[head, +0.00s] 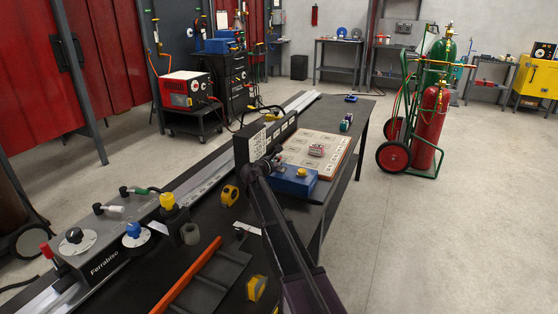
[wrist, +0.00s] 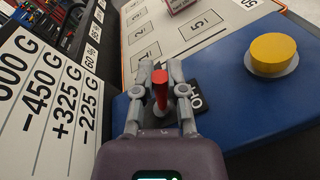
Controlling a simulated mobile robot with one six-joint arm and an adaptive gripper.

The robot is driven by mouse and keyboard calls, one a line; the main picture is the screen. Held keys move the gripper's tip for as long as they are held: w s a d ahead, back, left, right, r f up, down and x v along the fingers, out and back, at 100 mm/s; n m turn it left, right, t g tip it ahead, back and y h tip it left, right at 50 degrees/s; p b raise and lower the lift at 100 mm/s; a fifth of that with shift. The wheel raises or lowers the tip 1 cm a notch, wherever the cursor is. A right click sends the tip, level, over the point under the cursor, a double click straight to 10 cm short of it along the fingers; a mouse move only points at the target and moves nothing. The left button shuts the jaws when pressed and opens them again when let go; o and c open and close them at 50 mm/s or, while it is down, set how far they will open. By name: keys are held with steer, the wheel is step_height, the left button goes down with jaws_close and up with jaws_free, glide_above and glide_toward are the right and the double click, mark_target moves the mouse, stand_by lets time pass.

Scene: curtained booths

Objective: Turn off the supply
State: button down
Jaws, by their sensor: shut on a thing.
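A blue box (head: 291,186) sits on the dark bench, at the near edge of a board with printed cards. It carries a round yellow button (wrist: 272,54) on a grey ring. A toggle lever with a red tip (wrist: 160,88) stands up from the box in the wrist view. My gripper (wrist: 159,78) is shut on the lever, with one finger on each side. A black label (wrist: 197,98) with white letters lies right of the lever, partly hidden by a finger. In the head view my arm hides the lever.
A dark upright panel (head: 274,136) with a white number chart (wrist: 52,93) stands close left of the gripper. The printed board (head: 328,142) lies behind the box. Tape measures (head: 230,195) and an orange bar (head: 190,274) lie on the bench nearer me.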

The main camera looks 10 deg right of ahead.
steer(key=shift+d, duration=0.1)
steer(key=c, duration=0.7)
jaws_free()
